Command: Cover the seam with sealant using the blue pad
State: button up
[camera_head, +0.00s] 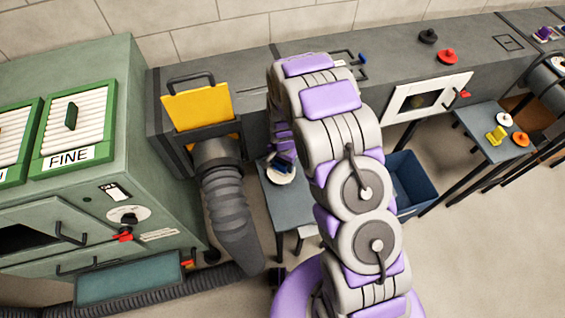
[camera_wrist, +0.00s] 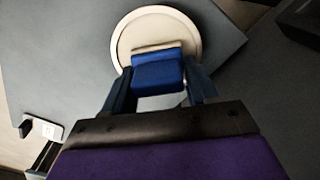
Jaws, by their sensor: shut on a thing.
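My gripper (camera_wrist: 160,88) is shut on the blue pad (camera_wrist: 158,73), with a dark finger on each side of it. The pad has a pale strip along its far edge. It is over the near part of a round cream dish (camera_wrist: 128,38); whether it touches the dish is unclear. The dish (camera_head: 283,178) stands on a small grey table (camera_head: 270,203) below the duct in the head view, where my arm partly hides my gripper. The grey duct (camera_head: 400,62) runs along the wall. I cannot clearly make out its seam or any sealant.
A green cabinet (camera_head: 150,175) fills the left, with a corrugated hose (camera_head: 228,205) beside it. A yellow panel (camera_head: 197,106) stands at the duct's left end. A blue bin (camera_head: 415,180) and another table (camera_head: 478,140) are to the right. Open floor lies lower right.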

jog(key=shift+r+p, duration=1.25)
jog(key=shift+r, duration=2.2)
